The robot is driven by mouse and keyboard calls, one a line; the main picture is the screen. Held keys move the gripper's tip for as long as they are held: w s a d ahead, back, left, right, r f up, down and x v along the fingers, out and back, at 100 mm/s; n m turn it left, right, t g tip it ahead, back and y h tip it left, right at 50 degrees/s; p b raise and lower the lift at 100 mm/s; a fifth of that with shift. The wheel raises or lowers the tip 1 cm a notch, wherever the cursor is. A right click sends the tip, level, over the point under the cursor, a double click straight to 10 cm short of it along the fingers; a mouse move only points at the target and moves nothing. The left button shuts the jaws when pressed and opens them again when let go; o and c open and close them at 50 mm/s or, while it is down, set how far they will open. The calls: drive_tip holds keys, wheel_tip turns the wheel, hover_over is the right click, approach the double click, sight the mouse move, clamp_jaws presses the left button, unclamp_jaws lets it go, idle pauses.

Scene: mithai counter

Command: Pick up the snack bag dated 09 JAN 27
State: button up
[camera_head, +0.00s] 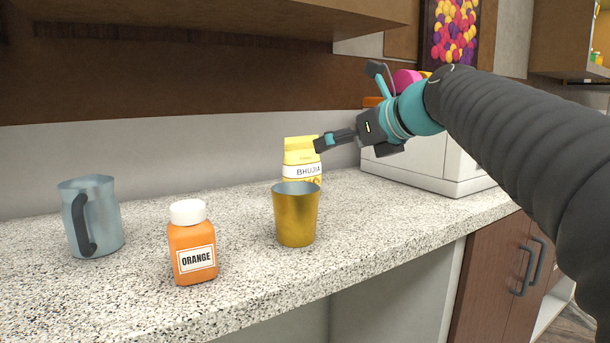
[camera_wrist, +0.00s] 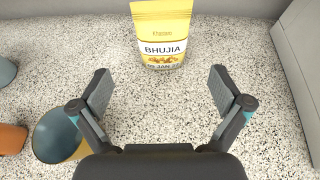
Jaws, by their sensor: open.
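A yellow snack bag (camera_head: 301,157) labelled BHUJIA stands upright at the back of the counter, partly hidden behind a gold cup and my gripper. In the wrist view the bag (camera_wrist: 162,33) is at the top centre. Its lower edge carries a partly readable date with "JAN". My gripper (camera_head: 322,144) is in the air by the bag in the head view. In the wrist view my gripper (camera_wrist: 160,88) has its two fingers spread wide and empty, with the bag ahead of them and not between them.
The gold cup (camera_head: 296,218) stands in front of the bag. An orange bottle (camera_head: 192,250) labelled ORANGE and a grey metal pitcher (camera_head: 97,215) stand to the left. A white box-like unit (camera_head: 436,165) is at the right. Speckled counter (camera_head: 245,215) is clear between them.

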sight(306, 159)
drive_tip(key=x, duration=0.9)
drive_tip(key=shift+d, duration=0.15)
drive_tip(key=shift+b+x, duration=0.3)
drive_tip(key=shift+x, duration=2.35)
drive_tip(key=shift+d+f, duration=0.15)
drive_tip(key=shift+f, duration=0.05)
drive_tip(key=c, duration=1)
drive_tip(key=shift+o, duration=0.2)
drive_tip(key=shift+r, duration=0.1)
